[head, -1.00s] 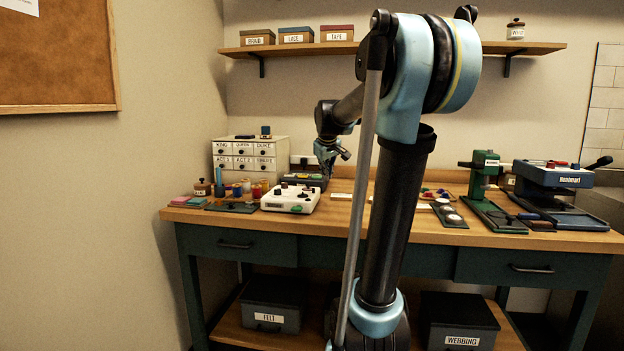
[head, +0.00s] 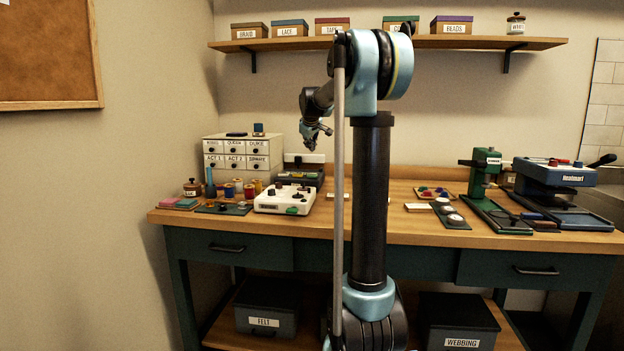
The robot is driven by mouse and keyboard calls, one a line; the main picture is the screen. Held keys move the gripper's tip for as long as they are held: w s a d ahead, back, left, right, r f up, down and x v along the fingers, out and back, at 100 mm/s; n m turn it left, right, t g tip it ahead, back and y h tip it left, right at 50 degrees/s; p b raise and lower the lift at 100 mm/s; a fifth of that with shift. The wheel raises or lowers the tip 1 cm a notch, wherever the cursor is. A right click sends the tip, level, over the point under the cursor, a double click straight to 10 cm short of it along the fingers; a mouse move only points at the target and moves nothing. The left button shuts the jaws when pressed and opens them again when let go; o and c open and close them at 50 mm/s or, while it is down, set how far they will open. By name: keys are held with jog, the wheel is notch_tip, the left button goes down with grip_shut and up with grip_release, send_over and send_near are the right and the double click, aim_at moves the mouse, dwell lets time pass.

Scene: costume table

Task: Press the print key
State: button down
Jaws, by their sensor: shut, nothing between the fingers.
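A white machine with several dark keys or knobs, one of them green, (head: 268,201) stands on the table left of my arm. Its key labels are too small to read, so I cannot tell which is the print key. A dark device (head: 301,178) stands just behind it. My gripper (head: 311,148) is shut and empty, pointing down in the air above and behind the white machine, apart from it.
A drawer cabinet (head: 243,153) stands behind at the left, with thread spools (head: 230,190) before it. A green press (head: 479,180) and a heat press (head: 550,172) stand at the right. A shelf (head: 400,43) with boxes hangs above.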

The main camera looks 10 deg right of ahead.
aim_at(310, 175)
jog(key=shift+f, duration=4.4)
jog(key=shift+s+a+f, duration=0.1)
jog(key=shift+f, duration=0.7)
jog(key=shift+r, duration=0.85)
jog(key=shift+r, duration=2.55)
